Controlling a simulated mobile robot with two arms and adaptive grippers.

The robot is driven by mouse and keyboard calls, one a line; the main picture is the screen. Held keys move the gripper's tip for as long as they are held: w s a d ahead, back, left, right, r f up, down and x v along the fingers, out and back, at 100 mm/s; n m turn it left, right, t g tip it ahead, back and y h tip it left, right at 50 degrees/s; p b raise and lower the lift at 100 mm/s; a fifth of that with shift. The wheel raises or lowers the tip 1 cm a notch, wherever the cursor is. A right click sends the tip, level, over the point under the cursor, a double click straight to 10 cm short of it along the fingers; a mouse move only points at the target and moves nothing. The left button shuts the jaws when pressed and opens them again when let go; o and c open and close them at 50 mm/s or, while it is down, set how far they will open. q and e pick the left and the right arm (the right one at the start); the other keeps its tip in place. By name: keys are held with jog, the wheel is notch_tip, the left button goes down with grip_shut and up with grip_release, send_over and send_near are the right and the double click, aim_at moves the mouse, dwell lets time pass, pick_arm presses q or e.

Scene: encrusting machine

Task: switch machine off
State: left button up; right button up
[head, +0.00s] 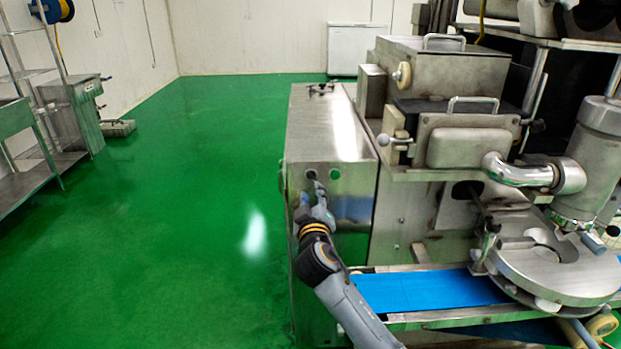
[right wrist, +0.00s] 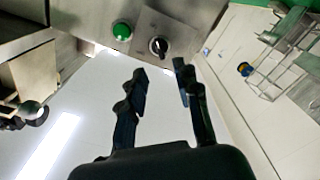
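The encrusting machine (head: 450,140) stands on the right side of the head view, with a steel control cabinet (head: 330,125) at its left end. On the cabinet's front face are a dark rotary switch (head: 311,174) and a green button (head: 335,174). In the right wrist view the black switch (right wrist: 158,46) and the green button (right wrist: 122,31) show clearly. My right gripper (head: 316,190) is just in front of the cabinet face. In the right wrist view its fingers (right wrist: 160,82) are apart and empty, with the switch beyond the gap between them. My left gripper is out of view.
A blue conveyor belt (head: 430,290) runs to the right of my right arm, below a round steel plate (head: 560,265). The green floor (head: 190,220) left of the cabinet is clear up to a steel rack (head: 40,150).

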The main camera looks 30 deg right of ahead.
aim_at(310, 178)
jog(key=p+x, duration=0.1)
jog(key=x, duration=0.6)
jog(key=shift+w+d, duration=0.1)
jog(key=shift+w, duration=0.2)
jog(key=shift+c, duration=0.2)
grip_shut()
